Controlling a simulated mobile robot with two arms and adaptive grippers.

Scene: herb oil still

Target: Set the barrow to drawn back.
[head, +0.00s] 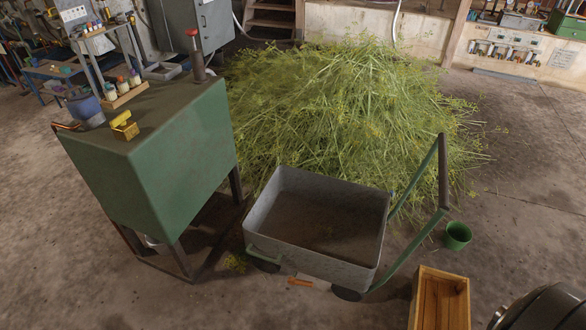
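The barrow (318,262) stands on the concrete floor at the centre of the head view. It has a grey, empty-looking metal tray and dark wheels under its near side. Its green handle frame (408,252) rises on the right side, with a dark upright-looking grip bar (443,170) at its end. The tray's far side is close to the heap of cut herb (340,110); I cannot tell if they touch. Neither of my grippers is in view.
A green tank (180,150) on legs stands close left of the barrow. A dark rounded object (548,308) is at the bottom right corner. Floor is open at far right.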

